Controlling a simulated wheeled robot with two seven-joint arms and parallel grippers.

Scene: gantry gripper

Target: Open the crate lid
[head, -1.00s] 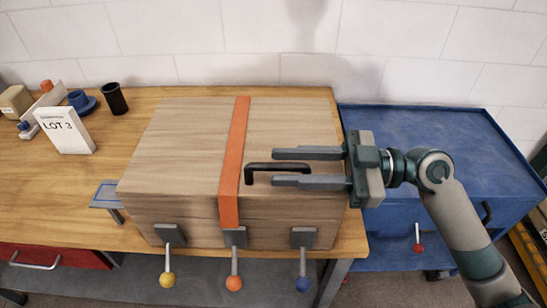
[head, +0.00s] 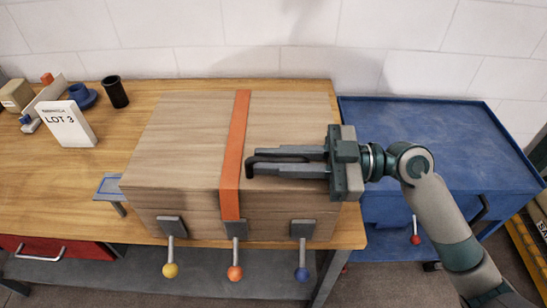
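The wooden crate (head: 190,226) stands on the wooden bench, and its lid (head: 185,145) lies flat and closed on it. An orange strap (head: 234,150) runs front to back over the lid. A black handle (head: 263,158) sits on the lid right of the strap. My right gripper (head: 252,162) comes in from the right with one finger on each side of the handle, closed in on its bar; the fingers partly hide it. Three grey latches with yellow (head: 170,270), orange (head: 235,273) and blue (head: 302,274) knobs hang at the crate's front. My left gripper is out of view.
A blue cart (head: 440,135) stands right of the bench (head: 110,210). A white LOT 3 sign (head: 66,125), a black cup (head: 115,95) and small parts stand at the back left. A white block wall (head: 200,40) is close behind the crate.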

